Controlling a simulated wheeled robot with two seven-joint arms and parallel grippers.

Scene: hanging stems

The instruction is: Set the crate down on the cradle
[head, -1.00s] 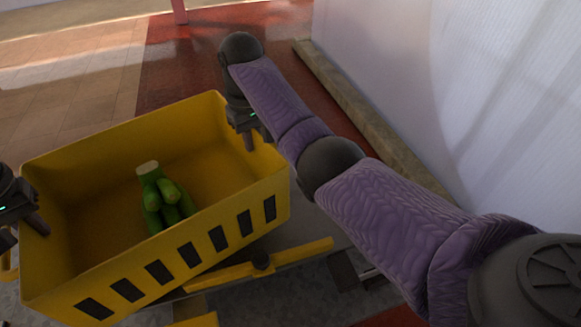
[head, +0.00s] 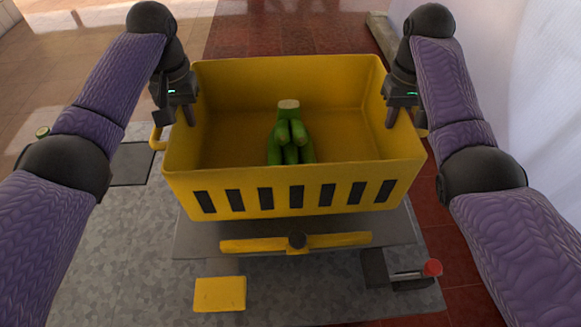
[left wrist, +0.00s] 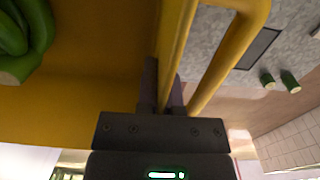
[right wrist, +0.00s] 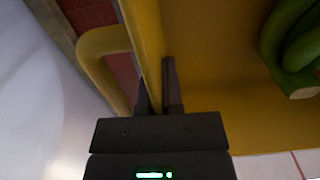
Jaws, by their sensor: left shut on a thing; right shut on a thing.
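The yellow crate (head: 290,192) is in the middle of the head view, upright and about level, with a row of dark slots in its near wall. A bunch of green bananas (head: 290,140) lies in it. My left gripper (head: 188,113) is shut on the crate's left end wall; the left wrist view shows its fingers (left wrist: 163,85) astride the rim. My right gripper (head: 392,115) is shut on the right end wall, also astride the rim in the right wrist view (right wrist: 157,88). What looks like the cradle, a dark plate (head: 200,240) with a yellow bar (head: 340,240), shows below the crate's near side. The crate hides its rest, so I cannot tell whether they touch.
A yellow block (head: 220,293) lies on the grey speckled surface (head: 120,240) in front. A white wall (head: 530,90) rises along the right.

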